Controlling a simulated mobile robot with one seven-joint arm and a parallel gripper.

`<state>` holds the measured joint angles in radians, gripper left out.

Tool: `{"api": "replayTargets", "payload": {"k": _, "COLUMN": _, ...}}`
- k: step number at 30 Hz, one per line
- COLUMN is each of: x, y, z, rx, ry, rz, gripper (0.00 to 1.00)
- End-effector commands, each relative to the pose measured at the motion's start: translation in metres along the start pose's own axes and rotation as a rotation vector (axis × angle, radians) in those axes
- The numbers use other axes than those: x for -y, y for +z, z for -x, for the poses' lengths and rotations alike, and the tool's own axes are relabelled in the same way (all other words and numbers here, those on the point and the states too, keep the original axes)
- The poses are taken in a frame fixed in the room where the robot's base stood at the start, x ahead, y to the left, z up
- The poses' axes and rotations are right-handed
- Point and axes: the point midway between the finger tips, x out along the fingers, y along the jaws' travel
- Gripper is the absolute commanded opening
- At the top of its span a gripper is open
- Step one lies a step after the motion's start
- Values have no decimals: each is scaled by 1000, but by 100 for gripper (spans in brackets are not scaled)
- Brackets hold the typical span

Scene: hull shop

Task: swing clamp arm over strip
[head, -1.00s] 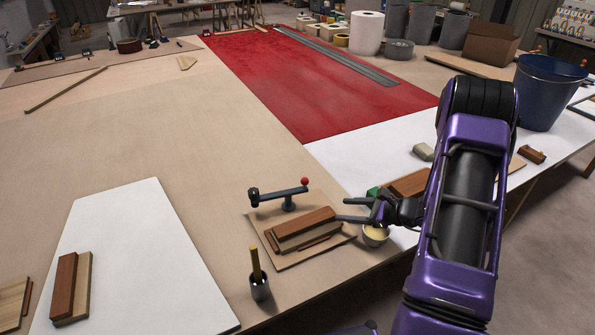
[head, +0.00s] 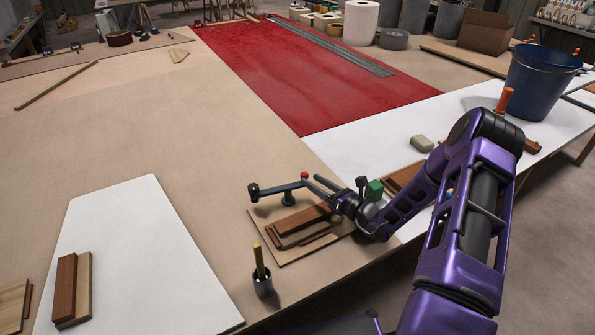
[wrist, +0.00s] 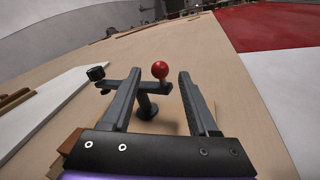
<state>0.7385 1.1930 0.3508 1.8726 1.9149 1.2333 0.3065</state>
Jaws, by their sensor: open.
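The clamp (head: 288,199) stands at the far edge of a small base board, with a dark arm, a black tip at its left end and a red knob (head: 304,176) at its right end. The arm lies beyond the wood strips, not over them. A reddish-brown strip (head: 300,219) lies on the board, partly hidden by my gripper. My gripper (head: 313,181) is open at the knob. In the wrist view the red knob (wrist: 160,70) shows between the two fingertips; whether they touch it I cannot tell.
A cup with a yellow-handled tool (head: 262,284) stands left of the base board (head: 285,260). A white panel (head: 140,240) with wood blocks lies further left.

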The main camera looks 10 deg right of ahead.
Motion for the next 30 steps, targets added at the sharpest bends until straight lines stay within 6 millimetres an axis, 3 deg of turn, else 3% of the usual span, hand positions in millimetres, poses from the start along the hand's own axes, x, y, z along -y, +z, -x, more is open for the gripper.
{"api": "replayTargets", "payload": {"k": 3, "x": -1, "y": 0, "z": -27, "rx": 0, "ry": 4, "rz": 1, "gripper": 60}}
{"api": "replayTargets", "payload": {"k": 9, "x": 0, "y": 0, "z": -58, "rx": -1, "ry": 1, "rz": 1, "gripper": 60}}
{"api": "replayTargets", "payload": {"k": 15, "x": 0, "y": 0, "z": -72, "rx": -1, "ry": 1, "rz": 1, "gripper": 60}}
{"api": "replayTargets", "payload": {"k": 23, "x": 0, "y": 0, "z": -73, "rx": -1, "ry": 0, "rz": 0, "gripper": 60}}
{"api": "replayTargets", "payload": {"k": 30, "x": 0, "y": 0, "z": -73, "rx": -1, "ry": 0, "rz": 0, "gripper": 20}}
